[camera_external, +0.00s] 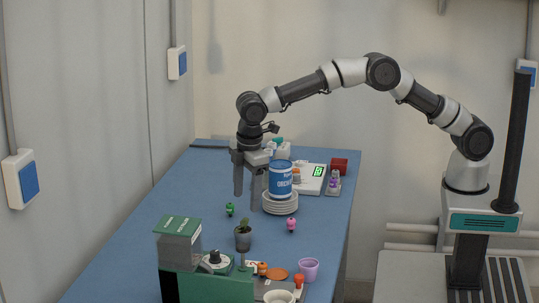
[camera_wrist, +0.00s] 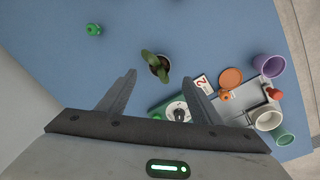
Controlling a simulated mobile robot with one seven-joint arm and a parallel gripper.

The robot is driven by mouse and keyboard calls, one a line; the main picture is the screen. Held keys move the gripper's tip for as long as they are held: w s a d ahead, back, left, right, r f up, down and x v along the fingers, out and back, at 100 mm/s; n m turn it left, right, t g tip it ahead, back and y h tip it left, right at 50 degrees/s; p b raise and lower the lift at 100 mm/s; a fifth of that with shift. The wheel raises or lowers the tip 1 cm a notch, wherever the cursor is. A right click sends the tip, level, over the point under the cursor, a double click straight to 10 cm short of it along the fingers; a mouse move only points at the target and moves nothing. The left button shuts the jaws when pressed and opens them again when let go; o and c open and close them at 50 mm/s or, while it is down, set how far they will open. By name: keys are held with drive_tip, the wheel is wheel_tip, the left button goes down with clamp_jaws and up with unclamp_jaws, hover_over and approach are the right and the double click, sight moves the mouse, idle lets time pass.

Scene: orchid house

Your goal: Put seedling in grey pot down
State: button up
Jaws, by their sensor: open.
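The seedling in the grey pot (camera_external: 243,237) stands upright on the blue table, just behind the green and grey equipment. In the wrist view the green seedling (camera_wrist: 152,60) and its dark pot (camera_wrist: 161,70) show beyond my fingertips, between their lines. My gripper (camera_external: 246,192) points down, open and empty, well above the table and behind the pot in the external view. Its two fingers also show apart in the wrist view (camera_wrist: 158,80). Nothing is between them, and they do not touch the pot.
A blue tin (camera_external: 280,178) stands on stacked white plates (camera_external: 281,205) right of my gripper. A scale (camera_external: 312,178) is behind. Small green (camera_external: 230,209) and pink (camera_external: 291,225) figures stand near. A purple cup (camera_external: 308,269) and terracotta saucer (camera_external: 277,274) are in front. Blue table is bare at left.

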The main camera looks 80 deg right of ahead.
drive_tip(key=s+d+r+m+t, duration=0.1)
drive_tip(key=s+d+r+m, duration=0.1)
drive_tip(key=s+d+r, duration=0.65)
drive_tip(key=s+d+r+m+t, duration=0.15)
drive_tip(key=s+d+r, duration=0.35)
drive_tip(key=r, duration=0.6)
drive_tip(key=s+d+f+m+t, duration=0.1)
drive_tip(key=s+d+m, duration=0.1)
drive_tip(key=s, duration=1)
drive_tip(key=s+d+m+t+y, duration=0.1)
drive_tip(key=s+d+m, duration=0.2)
drive_tip(key=s, duration=0.9)
drive_tip(key=shift+d+f, duration=0.35)
drive_tip(key=shift+d, duration=0.7)
wheel_tip(320, 180, up, 8)
drive_tip(key=p, duration=0.8)
drive_tip(key=shift+s+m, duration=0.1)
drive_tip(key=shift+m, duration=0.15)
